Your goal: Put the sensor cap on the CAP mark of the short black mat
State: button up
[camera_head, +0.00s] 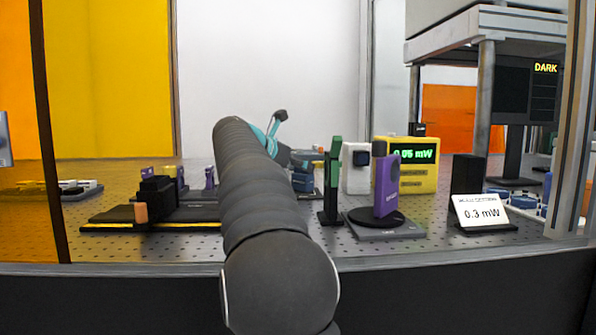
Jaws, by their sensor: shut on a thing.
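My gripper (305,158) is partly visible past my own arm, a small dark shape at the middle of the bench. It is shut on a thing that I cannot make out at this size. I cannot identify the sensor cap for certain. The CAP mark and the short black mat are not readable in this view; my arm hides part of the bench. A long black mat (110,217) with a yellow stripe lies at the left front.
A green-and-black post (333,180), a purple upright piece (386,180) on a black disc, a white box (350,180) and a yellow meter (420,178) stand right of my arm. A 0.3 mW sign (481,212) is at the front right. Black blocks (158,192) stand left.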

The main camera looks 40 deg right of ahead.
jog(key=shift+f, duration=0.15)
jog(key=shift+f, duration=0.1)
jog(key=o, duration=0.7)
jog(key=shift+c, duration=0.2)
jog(key=shift+a+r, duration=0.2)
jog(key=shift+r, duration=0.05)
jog(key=w+v, duration=0.1)
jog(key=v, duration=1)
jog(key=shift+s+a, duration=0.3)
jog(key=shift+s, duration=0.2)
